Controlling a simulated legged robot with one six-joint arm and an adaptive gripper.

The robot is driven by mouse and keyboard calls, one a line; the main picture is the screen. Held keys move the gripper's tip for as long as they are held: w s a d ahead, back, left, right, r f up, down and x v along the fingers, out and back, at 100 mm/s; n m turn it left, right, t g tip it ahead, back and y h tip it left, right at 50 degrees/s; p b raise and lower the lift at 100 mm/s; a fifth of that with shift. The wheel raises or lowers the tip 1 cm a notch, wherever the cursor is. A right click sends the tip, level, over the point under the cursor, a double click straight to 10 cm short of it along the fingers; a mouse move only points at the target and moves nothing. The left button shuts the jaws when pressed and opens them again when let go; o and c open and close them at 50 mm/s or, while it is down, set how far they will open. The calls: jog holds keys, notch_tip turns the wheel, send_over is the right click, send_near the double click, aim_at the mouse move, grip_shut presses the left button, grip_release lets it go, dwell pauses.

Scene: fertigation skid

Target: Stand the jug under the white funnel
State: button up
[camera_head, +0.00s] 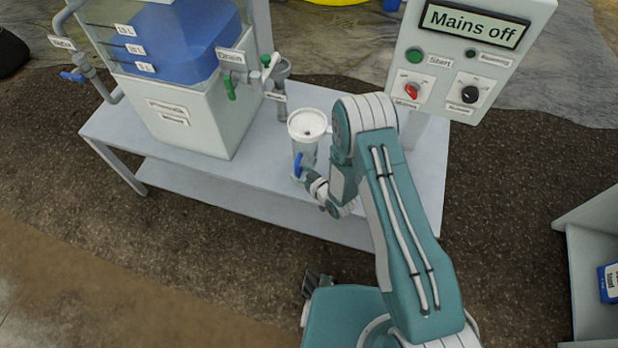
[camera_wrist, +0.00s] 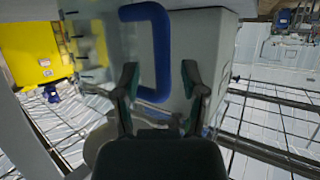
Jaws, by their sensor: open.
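The clear jug (camera_head: 309,152) with a blue handle (camera_head: 299,163) appears upright on the front part of the grey bench. The round white funnel (camera_head: 307,122) shows directly above it and hides its top. I cannot tell the gap between them. My gripper (camera_head: 308,176) is in front of the jug, at its handle, and partly hides the jug's base. In the wrist view, my gripper (camera_wrist: 160,85) is open. The blue handle (camera_wrist: 161,45) extends between and beyond its two fingers. Contact with the fingers is not clear.
A tank with blue liquid (camera_head: 190,45) stands on a pale box to the left on the bench (camera_head: 255,155). A control panel (camera_head: 455,60) reading "Mains off" rises to the right. A shelf (camera_head: 590,270) stands far right.

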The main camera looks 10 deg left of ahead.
jog(key=v, duration=1.1)
jog(key=shift+s, duration=0.15)
jog(key=shift+r, duration=0.1)
jog(key=w+d+r+m+t+h, duration=0.1)
jog(key=w+d+r+h, duration=0.1)
jog(key=w+d+r, duration=0.3)
jog(key=w+d+r+h, duration=0.15)
jog(key=w+r, duration=0.25)
jog(key=r, duration=0.4)
jog(key=s+d+r+m+h, duration=0.1)
jog(key=d+r+m+h, duration=0.1)
jog(key=d+r, duration=0.35)
jog(key=d+r+m+h, duration=0.2)
jog(key=r+h, duration=0.1)
jog(key=r, duration=0.5)
jog(key=s+d+r+m+g+h, duration=0.2)
jog(key=s+d+r+m, duration=0.1)
jog(key=s+d+r, duration=0.55)
jog(key=s+r+m, duration=0.1)
jog(key=s+r, duration=0.2)
jog(key=s, duration=0.5)
jog(key=s+r+m+g, duration=0.1)
jog(key=s+r, duration=0.2)
jog(key=s, duration=0.4)
jog(key=shift+s+a+r+m+g, duration=0.15)
jog(key=shift+s+r+m+g, duration=0.15)
jog(key=shift+s+r, duration=0.1)
